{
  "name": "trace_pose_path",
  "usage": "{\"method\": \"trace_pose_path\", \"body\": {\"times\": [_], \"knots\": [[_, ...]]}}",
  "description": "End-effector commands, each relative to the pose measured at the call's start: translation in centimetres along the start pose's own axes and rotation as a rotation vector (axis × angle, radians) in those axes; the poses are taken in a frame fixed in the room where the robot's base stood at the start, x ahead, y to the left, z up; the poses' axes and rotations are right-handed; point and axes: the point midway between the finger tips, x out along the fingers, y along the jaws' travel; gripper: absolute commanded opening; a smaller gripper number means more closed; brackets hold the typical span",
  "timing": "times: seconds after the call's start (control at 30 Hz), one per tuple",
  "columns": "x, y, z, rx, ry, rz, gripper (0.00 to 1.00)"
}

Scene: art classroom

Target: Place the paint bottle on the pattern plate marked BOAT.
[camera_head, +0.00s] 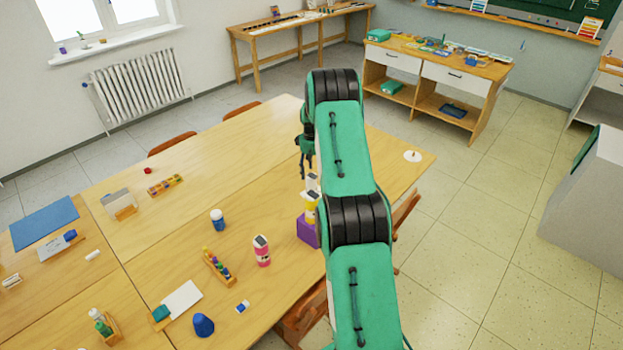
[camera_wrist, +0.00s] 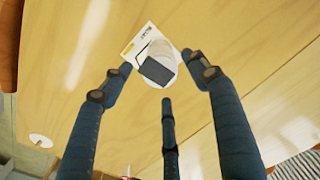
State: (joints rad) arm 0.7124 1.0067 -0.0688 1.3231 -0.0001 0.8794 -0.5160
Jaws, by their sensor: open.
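A white paint bottle (camera_wrist: 160,60) with a dark square panel shows in the wrist view, seen from above. It is over a white plate (camera_wrist: 131,50) with small dark lettering, too small to read surely, and hides part of it. My gripper (camera_wrist: 158,78) is open, its fingers spread around the bottle with gaps showing. In the head view my gripper (camera_head: 306,158) points down over the table, partly behind my arm. A white bottle with a dark patch (camera_head: 312,183) shows just below it there; the plate's lettering cannot be made out in this view.
A purple block (camera_head: 306,231) with something yellow is by my arm. A pink bottle (camera_head: 262,251), a blue-and-white jar (camera_head: 218,220) and a paint rack (camera_head: 218,267) stand left. A white disc (camera_head: 413,156) lies at the right table corner. The table's far middle is clear.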

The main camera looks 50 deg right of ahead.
Motion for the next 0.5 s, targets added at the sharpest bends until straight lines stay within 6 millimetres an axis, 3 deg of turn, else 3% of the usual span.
{"method": "trace_pose_path", "body": {"times": [0.2,0.5], "knots": [[-1.9,0.0,0.0,0.000,-0.001,0.000,0.60],[-2.2,0.0,0.0,0.000,-0.001,-0.001,0.60]]}}
